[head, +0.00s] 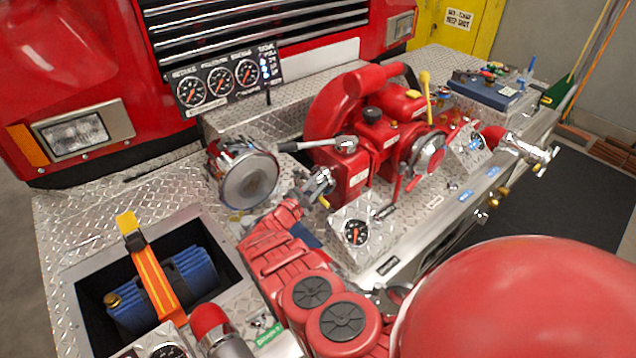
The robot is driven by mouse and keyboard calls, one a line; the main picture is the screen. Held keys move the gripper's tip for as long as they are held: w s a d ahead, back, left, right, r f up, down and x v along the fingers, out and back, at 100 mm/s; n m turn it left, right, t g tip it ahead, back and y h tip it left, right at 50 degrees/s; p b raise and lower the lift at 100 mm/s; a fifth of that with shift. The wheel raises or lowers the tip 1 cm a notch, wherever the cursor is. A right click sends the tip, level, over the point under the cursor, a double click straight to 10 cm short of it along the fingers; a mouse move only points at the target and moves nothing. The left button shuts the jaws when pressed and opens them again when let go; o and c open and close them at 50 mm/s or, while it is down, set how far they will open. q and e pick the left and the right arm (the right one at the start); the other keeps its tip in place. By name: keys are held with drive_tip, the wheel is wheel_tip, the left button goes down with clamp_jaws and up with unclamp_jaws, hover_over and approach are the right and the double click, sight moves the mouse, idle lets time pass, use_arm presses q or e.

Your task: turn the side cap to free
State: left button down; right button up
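The side cap (248,179) is a round silver disc with a dark rim at the left of the red pump (375,135), facing me. A silver-ended lever (318,145) runs from near the cap's upper right to the pump body. My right gripper (284,214), red and ribbed, reaches up from the lower middle to just below and right of the cap. It looks apart from the cap. Its fingertips blend with the red parts around them, so I cannot tell whether they are open or shut. My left gripper is not in view.
A silver valve (318,184) and a gauge box (354,229) stand close right of my gripper. At left, an open well (92,290) holds a blue bundle (188,290) under an orange strap (151,280). Bare tread plate (90,218) lies left of the cap.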

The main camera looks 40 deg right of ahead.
clamp_jaws()
idle(0.8)
